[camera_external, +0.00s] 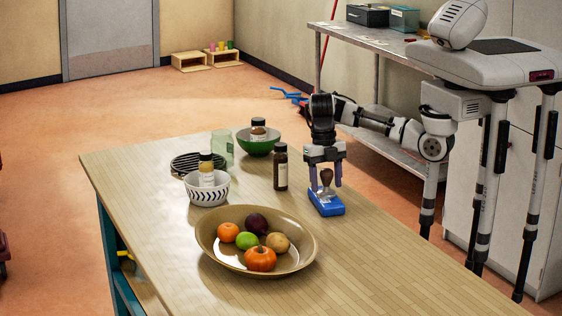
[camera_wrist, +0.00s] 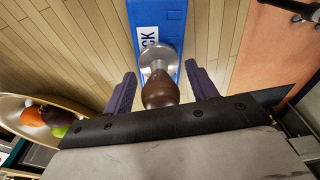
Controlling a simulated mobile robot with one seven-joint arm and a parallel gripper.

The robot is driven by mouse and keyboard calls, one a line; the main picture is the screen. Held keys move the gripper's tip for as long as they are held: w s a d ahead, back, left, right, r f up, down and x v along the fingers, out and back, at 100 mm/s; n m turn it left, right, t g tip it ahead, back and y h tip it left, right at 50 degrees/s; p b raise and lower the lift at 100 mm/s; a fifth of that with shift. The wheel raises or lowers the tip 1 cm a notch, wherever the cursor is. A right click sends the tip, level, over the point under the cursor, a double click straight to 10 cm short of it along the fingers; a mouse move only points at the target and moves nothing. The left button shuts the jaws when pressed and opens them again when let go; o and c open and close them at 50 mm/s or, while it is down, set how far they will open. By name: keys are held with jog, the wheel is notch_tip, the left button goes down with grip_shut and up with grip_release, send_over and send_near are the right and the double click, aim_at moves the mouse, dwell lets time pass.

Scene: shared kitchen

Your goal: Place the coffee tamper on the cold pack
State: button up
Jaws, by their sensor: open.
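The coffee tamper (camera_wrist: 158,75) has a brown handle and a round silver metal base. It is on the blue cold pack (camera_wrist: 147,16), its metal base appearing to rest on the pack's top. In the external view the tamper (camera_external: 326,180) stands on the cold pack (camera_external: 327,205) on the wooden table. My gripper (camera_wrist: 163,82) is open, with one purple finger on each side of the tamper and a gap to each. In the external view my gripper (camera_external: 325,176) points down over the pack. The pack's lettering is partly hidden by the tamper.
A brown bottle (camera_external: 281,167) stands left of my gripper. A large bowl of fruit (camera_external: 212,252) is at the front left. The table's right front is clear.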

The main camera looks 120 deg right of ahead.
notch_tip(320, 180, up, 12)
jog(key=d, duration=0.2)
dwell(0.4)
